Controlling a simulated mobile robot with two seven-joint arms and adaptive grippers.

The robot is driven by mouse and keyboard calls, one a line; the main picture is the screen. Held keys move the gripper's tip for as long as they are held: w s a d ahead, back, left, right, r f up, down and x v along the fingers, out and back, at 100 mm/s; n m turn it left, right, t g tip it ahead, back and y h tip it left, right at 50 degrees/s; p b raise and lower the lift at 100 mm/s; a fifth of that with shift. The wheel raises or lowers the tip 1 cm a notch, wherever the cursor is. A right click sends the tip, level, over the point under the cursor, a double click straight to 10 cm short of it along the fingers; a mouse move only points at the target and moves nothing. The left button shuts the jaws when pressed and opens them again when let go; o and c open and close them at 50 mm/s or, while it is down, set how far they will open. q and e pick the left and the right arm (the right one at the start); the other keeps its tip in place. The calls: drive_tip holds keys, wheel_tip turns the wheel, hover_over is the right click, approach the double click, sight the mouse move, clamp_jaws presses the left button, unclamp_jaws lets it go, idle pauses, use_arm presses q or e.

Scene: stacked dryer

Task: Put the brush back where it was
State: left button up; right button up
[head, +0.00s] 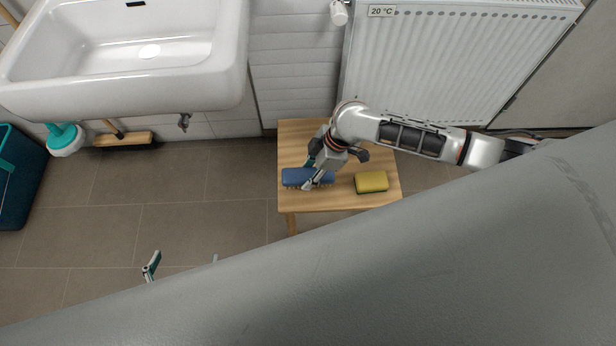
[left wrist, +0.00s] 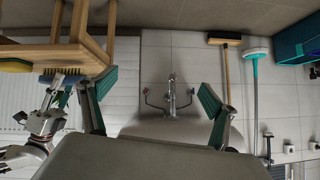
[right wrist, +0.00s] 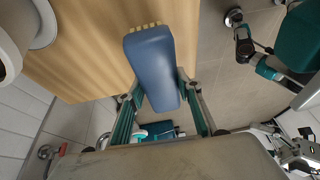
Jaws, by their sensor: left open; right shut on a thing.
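The blue brush (head: 296,177) with pale bristles is at the left front of the wooden stool's top (head: 300,140). My right gripper (head: 318,177) is shut on it from above. In the right wrist view, the brush (right wrist: 152,62) sits between the two fingers, its bristles toward the stool. In the left wrist view, the brush (left wrist: 75,78) is bristles toward the stool top, touching or just above it; I cannot tell which. My left gripper (head: 183,262) is open and empty over the floor, left of the stool. Its fingers also show in the left wrist view (left wrist: 155,92).
A yellow sponge (head: 371,181) lies on the stool's right side. A radiator (head: 440,60) stands behind the stool. The floor between is clear.

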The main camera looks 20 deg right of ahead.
wheel_tip(320, 180, down, 2)
drive_tip(key=shift+s+f, duration=0.15)
drive_tip(key=shift+f+b, duration=0.35)
drive_tip(key=shift+f, duration=0.05)
drive_tip(key=shift+r, duration=0.15)
use_arm(q)
drive_tip(key=shift+d, duration=0.15)
use_arm(e)
drive_tip(key=o, duration=1)
drive_tip(key=shift+f, duration=0.2)
use_arm(q)
drive_tip(key=shift+f, duration=0.15)
use_arm(e)
drive_tip(key=shift+r, duration=0.1)
